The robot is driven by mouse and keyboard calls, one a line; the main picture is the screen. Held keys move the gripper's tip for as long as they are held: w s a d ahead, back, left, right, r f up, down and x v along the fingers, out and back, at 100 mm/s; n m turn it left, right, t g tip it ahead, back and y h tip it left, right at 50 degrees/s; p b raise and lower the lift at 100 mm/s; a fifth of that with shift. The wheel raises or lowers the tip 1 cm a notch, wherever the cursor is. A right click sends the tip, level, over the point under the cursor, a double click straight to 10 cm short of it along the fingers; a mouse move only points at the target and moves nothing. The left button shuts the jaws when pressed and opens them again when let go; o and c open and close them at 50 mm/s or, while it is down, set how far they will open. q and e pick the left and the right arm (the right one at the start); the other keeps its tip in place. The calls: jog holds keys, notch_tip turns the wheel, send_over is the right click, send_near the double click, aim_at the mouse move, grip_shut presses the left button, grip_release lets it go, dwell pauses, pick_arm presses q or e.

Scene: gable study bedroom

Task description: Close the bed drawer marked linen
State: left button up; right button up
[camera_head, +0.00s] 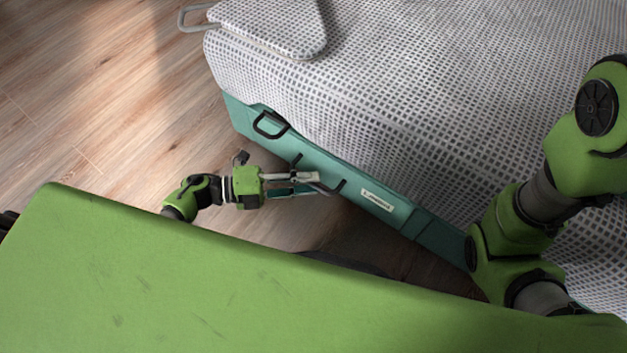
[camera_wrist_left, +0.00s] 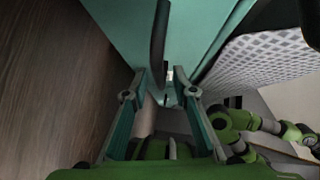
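The teal drawer front (camera_head: 350,185) at the foot of the bed carries a pale label (camera_head: 377,200), its lettering too small to read. A dark bar handle (camera_head: 339,188) stands out from this front. My left gripper (camera_head: 312,183) is at this handle, its fingers pointing right toward the drawer. In the left wrist view, the fingers of my left gripper (camera_wrist_left: 160,92) are apart, with the dark handle bar (camera_wrist_left: 159,45) in line with the gap between them. Contact cannot be told. How far the drawer stands out is unclear. My right gripper is not in view.
The bed (camera_head: 420,90) has a patterned cover and fills the upper right. Wooden floor (camera_head: 90,90) is clear at the left. My right arm reaches over the bed at the right.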

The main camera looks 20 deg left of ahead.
pick_arm(q)
jog(key=v, duration=1)
jog(key=shift+a, duration=0.1)
